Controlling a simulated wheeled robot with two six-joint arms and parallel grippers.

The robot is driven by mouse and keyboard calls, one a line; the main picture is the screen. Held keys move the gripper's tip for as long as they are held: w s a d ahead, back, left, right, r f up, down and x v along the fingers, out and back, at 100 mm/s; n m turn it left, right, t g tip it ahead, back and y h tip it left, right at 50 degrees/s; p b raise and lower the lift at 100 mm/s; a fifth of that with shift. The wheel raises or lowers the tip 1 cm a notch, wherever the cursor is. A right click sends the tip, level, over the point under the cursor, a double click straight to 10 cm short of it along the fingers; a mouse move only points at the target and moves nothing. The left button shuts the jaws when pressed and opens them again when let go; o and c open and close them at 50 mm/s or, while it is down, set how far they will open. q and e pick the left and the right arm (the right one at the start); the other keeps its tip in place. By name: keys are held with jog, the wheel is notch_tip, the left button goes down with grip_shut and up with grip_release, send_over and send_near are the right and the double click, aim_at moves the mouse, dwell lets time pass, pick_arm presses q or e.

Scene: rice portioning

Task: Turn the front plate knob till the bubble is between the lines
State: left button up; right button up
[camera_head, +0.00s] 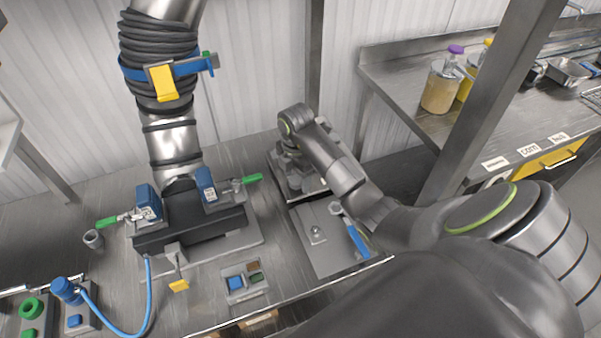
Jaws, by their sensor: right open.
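A flat grey plate (330,260) lies on the bench right of centre. On it is a small round fitting (316,232), possibly the level; no bubble or lines can be made out. I cannot pick out the front knob. A blue-handled tool (358,242) with a grey ring end lies by the plate's right edge. My right arm reaches in from the right and bends down at its wrist. My right gripper (291,166) is open, low over grey hardware behind the plate, its fingers largely hidden beneath the wrist. My left gripper is out of view.
A black-ribbed steel duct (169,120) rises from a dark clamped base (190,232) left of the plate. A blue hose (140,310) and a green-knobbed unit (32,308) are at lower left. A switch box (244,284) sits front centre. A steel post (492,95) stands right.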

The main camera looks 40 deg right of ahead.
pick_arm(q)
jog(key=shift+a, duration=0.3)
pick_arm(e)
jog(key=shift+a, duration=0.1)
jog(key=shift+c, duration=0.5)
jog(key=c, duration=0.9)
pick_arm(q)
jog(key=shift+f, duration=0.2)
pick_arm(e)
jog(key=shift+n, duration=0.3)
